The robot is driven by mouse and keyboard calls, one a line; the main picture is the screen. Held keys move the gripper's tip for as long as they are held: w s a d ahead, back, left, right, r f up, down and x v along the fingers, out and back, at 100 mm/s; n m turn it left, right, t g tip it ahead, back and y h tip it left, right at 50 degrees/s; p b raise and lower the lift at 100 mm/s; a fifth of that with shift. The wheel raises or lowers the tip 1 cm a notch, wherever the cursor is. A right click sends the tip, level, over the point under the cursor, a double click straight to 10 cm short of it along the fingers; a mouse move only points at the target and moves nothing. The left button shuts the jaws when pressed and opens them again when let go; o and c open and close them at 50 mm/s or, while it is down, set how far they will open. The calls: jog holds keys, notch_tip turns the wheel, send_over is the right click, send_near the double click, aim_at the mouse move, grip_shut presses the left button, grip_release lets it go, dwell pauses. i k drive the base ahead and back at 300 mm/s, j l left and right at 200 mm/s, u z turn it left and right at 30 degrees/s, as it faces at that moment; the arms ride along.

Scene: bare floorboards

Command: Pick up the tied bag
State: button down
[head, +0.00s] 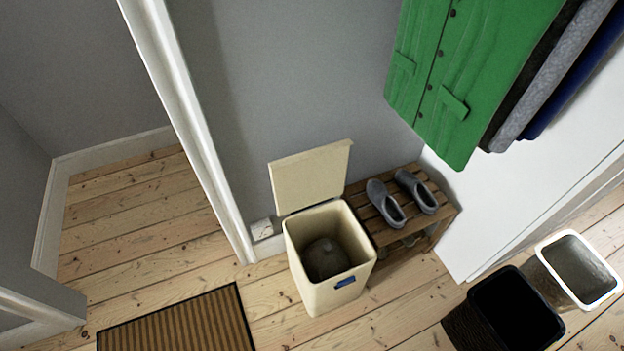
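A dark grey-brown rounded bundle (324,258) sits low inside an open cream bin (318,298). It looks like a bag, but I cannot make out a knot on it. The bin walls hide its lower sides. My gripper is not in this view.
A slatted wooden rack (445,212) with grey clogs (385,203) stands right of the bin. Coats (470,70) hang above it. A black bin (515,310) and a white-rimmed bin (579,268) stand at lower right. A striped mat (178,322) lies left.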

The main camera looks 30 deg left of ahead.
aim_at(325, 259)
jog(key=j+u, duration=0.15)
jog(key=u, duration=0.6)
jog(key=i+l+u, duration=0.35)
jog(key=l, duration=0.3)
jog(key=i+l+u, duration=0.15)
jog(key=l, duration=0.25)
jog(key=i+l+u, duration=0.15)
jog(key=l, duration=0.25)
jog(key=i+l+u, duration=0.15)
jog(key=l, duration=0.25)
jog(key=i+l+u, duration=0.2)
jog(key=l, duration=0.2)
jog(key=k, duration=0.05)
